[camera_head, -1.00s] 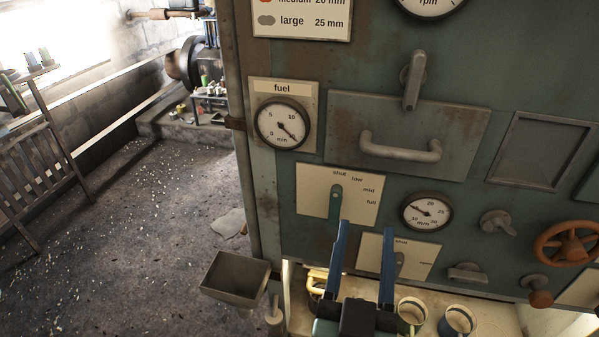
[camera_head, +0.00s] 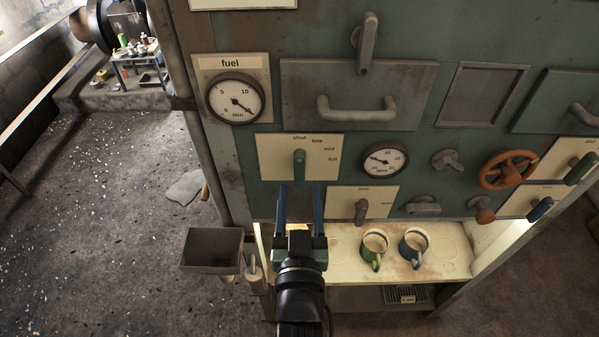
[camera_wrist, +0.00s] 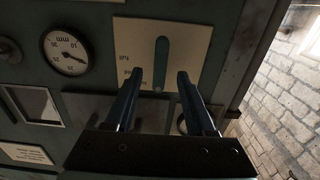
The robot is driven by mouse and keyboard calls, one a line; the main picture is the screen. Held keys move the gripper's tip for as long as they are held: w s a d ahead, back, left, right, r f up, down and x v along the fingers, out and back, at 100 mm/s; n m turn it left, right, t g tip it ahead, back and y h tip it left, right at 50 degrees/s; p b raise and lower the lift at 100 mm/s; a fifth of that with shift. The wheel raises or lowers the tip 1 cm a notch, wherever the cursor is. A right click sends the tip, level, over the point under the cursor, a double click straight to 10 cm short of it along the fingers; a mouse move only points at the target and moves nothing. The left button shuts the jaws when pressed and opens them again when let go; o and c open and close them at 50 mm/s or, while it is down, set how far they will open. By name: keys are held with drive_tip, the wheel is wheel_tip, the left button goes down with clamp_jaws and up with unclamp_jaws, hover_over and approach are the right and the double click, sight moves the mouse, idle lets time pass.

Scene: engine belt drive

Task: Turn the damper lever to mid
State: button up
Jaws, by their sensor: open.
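The damper lever (camera_head: 299,168) is a short teal handle on a cream plate (camera_head: 270,155) marked shut, low, mid and full. It stands upright, pointing at shut. My gripper (camera_head: 300,189) is open and empty, its two blue fingers pointing up at the panel just below the lever in the head view. In the wrist view, which is turned upside down, the lever (camera_wrist: 162,60) lines up with the gap between the fingertips of my gripper (camera_wrist: 158,76). I cannot tell how far the fingertips are from the panel.
A smaller grey lever (camera_head: 361,210) on its own plate sits below right. A round dial (camera_head: 384,160) is to the right, and a drawer handle (camera_head: 357,108) is above. Below are a shelf with two mugs (camera_head: 374,250) and a grey bin (camera_head: 212,249) at left.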

sight(299, 175)
drive_tip(key=shift+w+p, duration=0.45)
drive_tip(key=shift+w, duration=1.55)
clamp_jaws()
